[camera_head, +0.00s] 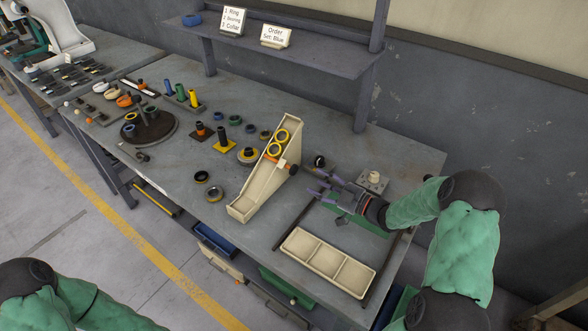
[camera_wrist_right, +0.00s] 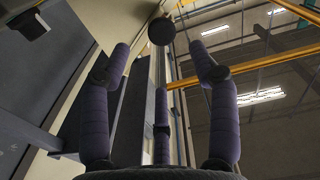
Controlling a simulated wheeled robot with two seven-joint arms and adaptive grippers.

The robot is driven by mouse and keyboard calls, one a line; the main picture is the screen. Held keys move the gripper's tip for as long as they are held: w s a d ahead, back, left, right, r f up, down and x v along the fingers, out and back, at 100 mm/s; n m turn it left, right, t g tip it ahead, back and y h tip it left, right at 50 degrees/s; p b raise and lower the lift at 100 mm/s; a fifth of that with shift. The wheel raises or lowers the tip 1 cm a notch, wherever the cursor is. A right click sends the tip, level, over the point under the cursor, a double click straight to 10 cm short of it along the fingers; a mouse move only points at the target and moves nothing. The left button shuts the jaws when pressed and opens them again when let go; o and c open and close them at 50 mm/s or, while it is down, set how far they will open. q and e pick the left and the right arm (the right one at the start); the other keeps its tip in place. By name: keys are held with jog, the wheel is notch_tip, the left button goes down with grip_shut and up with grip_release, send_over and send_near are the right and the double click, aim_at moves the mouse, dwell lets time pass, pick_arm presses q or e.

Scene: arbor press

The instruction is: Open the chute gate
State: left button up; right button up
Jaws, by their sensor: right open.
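The cream chute (camera_head: 246,198) slopes down toward the front left in the head view, with yellow-rimmed rings (camera_head: 280,136) in its upper part. A small pale plate with orange parts, which looks like the chute gate (camera_head: 282,163), crosses the chute just below the rings. My right gripper (camera_head: 317,183) is open and empty, to the right of the chute and apart from it, fingers pointing left. In the right wrist view its fingers (camera_wrist_right: 160,52) are spread, with a dark round knob (camera_wrist_right: 161,31) beyond the tips. My left gripper is out of view.
A black knob (camera_head: 319,161) stands just behind the right gripper. A cream three-part tray (camera_head: 316,288) lies in front of it. Dark rings (camera_head: 215,194), a round rack (camera_head: 160,135) and coloured pegs (camera_head: 193,98) stand to the left. A shelf (camera_head: 280,46) runs behind.

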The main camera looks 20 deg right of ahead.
aim_at(296, 171)
jog(key=b+x, duration=0.1)
jog(key=x, duration=0.9)
jog(key=shift+w+a+r+b, duration=0.1)
jog(key=shift+a+b, duration=0.15)
jog(key=shift+b, duration=0.1)
